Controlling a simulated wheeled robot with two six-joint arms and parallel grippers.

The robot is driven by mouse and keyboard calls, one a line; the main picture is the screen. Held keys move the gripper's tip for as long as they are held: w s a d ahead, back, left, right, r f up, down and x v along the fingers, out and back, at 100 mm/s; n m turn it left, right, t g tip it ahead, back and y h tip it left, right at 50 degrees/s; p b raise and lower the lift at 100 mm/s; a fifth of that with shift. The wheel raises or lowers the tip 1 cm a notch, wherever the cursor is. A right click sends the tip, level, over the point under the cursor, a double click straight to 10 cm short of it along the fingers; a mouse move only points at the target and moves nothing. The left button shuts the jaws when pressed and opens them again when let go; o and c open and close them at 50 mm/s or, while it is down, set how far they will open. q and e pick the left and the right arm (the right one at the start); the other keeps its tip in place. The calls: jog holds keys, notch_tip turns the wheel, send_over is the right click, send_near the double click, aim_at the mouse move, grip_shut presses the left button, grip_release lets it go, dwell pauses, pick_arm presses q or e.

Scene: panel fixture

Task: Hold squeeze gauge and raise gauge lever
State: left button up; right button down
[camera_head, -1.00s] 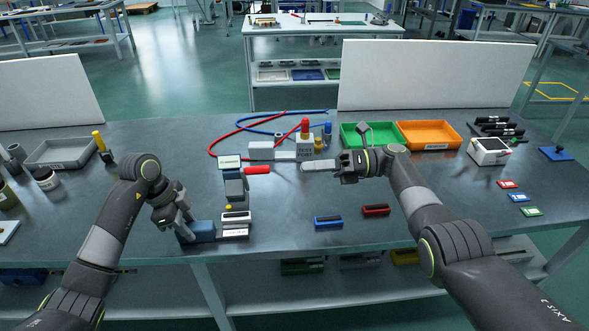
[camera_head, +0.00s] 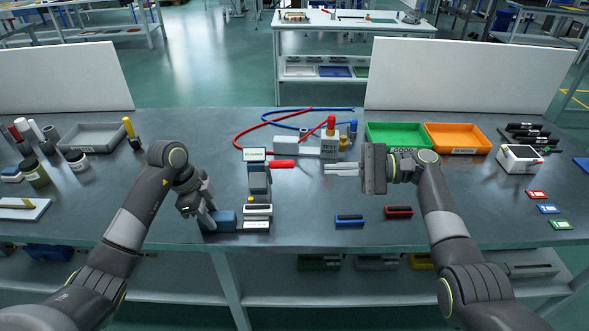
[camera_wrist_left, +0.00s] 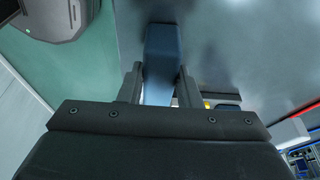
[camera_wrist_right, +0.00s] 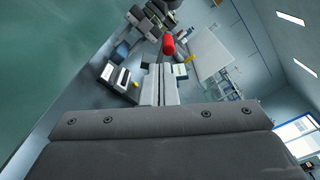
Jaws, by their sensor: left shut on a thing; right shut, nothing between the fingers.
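The squeeze gauge stands upright near the table's front edge, with a grey body (camera_head: 258,180) and a pale label plate on top. Its red lever (camera_head: 282,164) sticks out level to the right; the red grip also shows in the right wrist view (camera_wrist_right: 168,44). A blue block (camera_head: 220,221) adjoins the gauge base on its left. My left gripper (camera_head: 208,217) is shut on this blue block, which also shows between its fingers in the left wrist view (camera_wrist_left: 161,60). My right gripper (camera_head: 330,170) is shut and empty, pointing left, to the right of the lever and apart from it.
A test port block (camera_head: 329,149) with a red knob and red and blue hoses stands behind. Green (camera_head: 398,134) and orange (camera_head: 455,136) trays lie back right. Blue (camera_head: 350,220) and red (camera_head: 398,212) blocks lie at the front. The table between lever and right gripper is clear.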

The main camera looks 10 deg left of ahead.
jog(key=s+d+r+m+t, duration=0.15)
jog(key=s+m, duration=0.25)
jog(key=m, duration=1.3)
jog(key=s+d+r+m+t, duration=0.1)
jog(key=s+m+t, duration=0.15)
jog(key=m, duration=1.45)
jog(key=w+a+f, duration=0.1)
jog(key=w+a, duration=0.1)
jog(key=a, duration=0.9)
jog(key=shift+w+a+f+n+g, duration=0.2)
jog(key=shift+w+n+g, duration=0.1)
jog(key=shift+w, duration=0.1)
